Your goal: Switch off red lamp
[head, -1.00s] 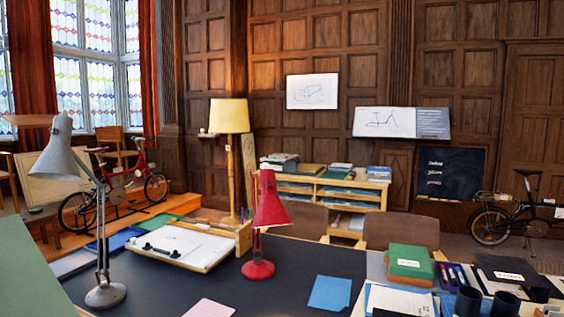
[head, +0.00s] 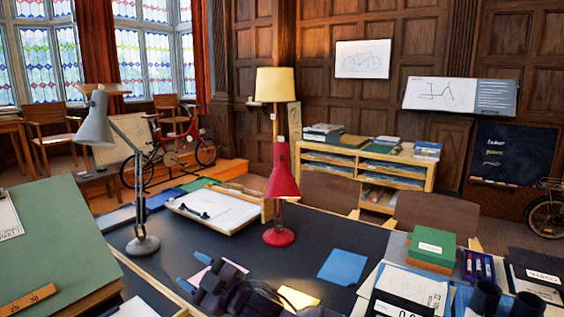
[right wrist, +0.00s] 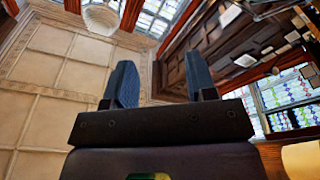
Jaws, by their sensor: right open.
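The red lamp (head: 281,185) stands upright on the dark desk (head: 320,232), with its round base (head: 279,236) on the desk top and its shade pointing down. I cannot tell from here whether it is lit, and no switch can be made out. My right gripper (head: 196,272) is low at the front of the desk, left of the lamp base and nearer to me, apart from it. Its two blue fingers are spread with nothing between them. The right wrist view shows the open fingers (right wrist: 163,84) pointing up toward walls and ceiling. My left gripper is not in view.
A grey lamp (head: 142,243) stands to the left, with a green board (head: 60,235) in front of it. A drawing tray (head: 222,212) lies behind. A green box (head: 432,245) stands right.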

